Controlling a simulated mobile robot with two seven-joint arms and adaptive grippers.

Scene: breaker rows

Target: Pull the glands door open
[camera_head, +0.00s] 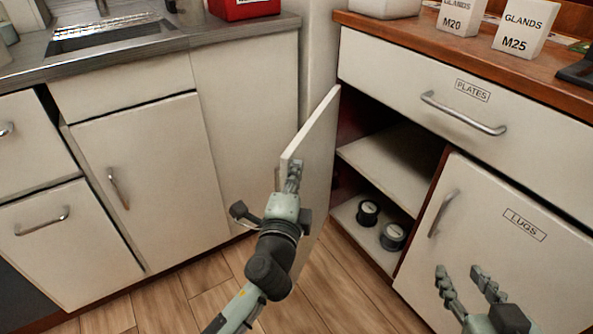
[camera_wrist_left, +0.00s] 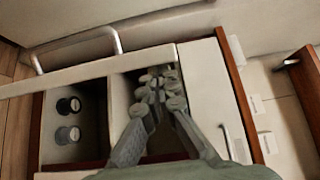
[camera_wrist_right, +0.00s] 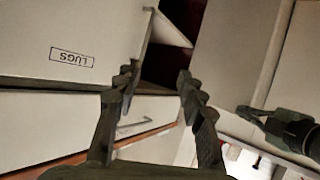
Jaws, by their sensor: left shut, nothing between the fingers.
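The glands door (camera_head: 318,150) is the white door left of the LUGS door in the head view. It stands well open, swung out from the cupboard; no label on it shows. My left gripper (camera_head: 294,165) is shut and empty at the door's free edge, near its top; I cannot tell whether it touches.
The open cupboard has a middle shelf (camera_head: 385,165) and two dark round items (camera_head: 380,224) below. The LUGS door (camera_head: 500,240) and PLATES drawer (camera_head: 455,95) are shut. White cabinets with a sink (camera_head: 110,38) stand left. Wooden floor (camera_head: 350,290) is clear in front.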

